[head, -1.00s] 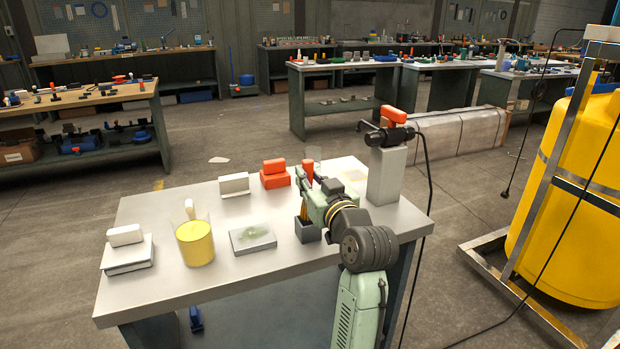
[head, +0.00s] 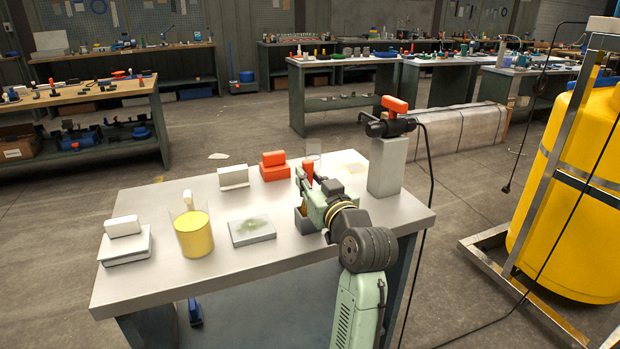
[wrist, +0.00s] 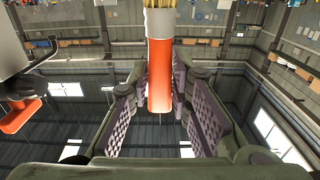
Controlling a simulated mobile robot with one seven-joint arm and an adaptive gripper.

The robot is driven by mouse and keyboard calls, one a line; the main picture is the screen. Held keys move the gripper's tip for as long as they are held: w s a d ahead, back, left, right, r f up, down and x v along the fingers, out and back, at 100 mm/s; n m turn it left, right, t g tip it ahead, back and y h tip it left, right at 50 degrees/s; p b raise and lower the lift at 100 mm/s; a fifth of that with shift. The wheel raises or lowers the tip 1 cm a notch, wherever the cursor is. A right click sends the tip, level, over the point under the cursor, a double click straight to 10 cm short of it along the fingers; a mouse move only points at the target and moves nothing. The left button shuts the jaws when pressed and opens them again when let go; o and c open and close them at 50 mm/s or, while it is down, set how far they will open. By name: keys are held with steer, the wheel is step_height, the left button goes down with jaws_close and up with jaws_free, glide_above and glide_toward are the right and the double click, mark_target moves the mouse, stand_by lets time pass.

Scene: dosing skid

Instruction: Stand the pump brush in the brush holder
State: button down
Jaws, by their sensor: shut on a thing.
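The pump brush has an orange-red handle (head: 307,170), which stands up from my gripper (head: 306,187) in the head view. The wrist view shows its orange handle (wrist: 160,85) between the purple finger pads of my gripper (wrist: 168,95), with a white collar and pale bristles at the top edge. My gripper is shut on the handle. The brush holder (head: 303,224) is a small grey open box on the table, right below my gripper. The brush is upright with bristles down at the holder's mouth. My gripper hides part of the holder, and the bristle tips are hidden.
Right of my gripper, a grey block (head: 388,168) carries a black pump with a red top. Left are a grey tray (head: 252,232), a beaker of yellow liquid (head: 194,238) and a white box (head: 123,245). A red block (head: 274,168) and white block (head: 233,177) stand behind.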

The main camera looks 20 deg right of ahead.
steer(key=shift+f+b, duration=1.1)
steer(key=shift+f, duration=0.4)
steer(key=c, duration=1.4)
jaws_free()
steer(key=s, duration=1.2)
steer(key=shift+d, duration=0.25)
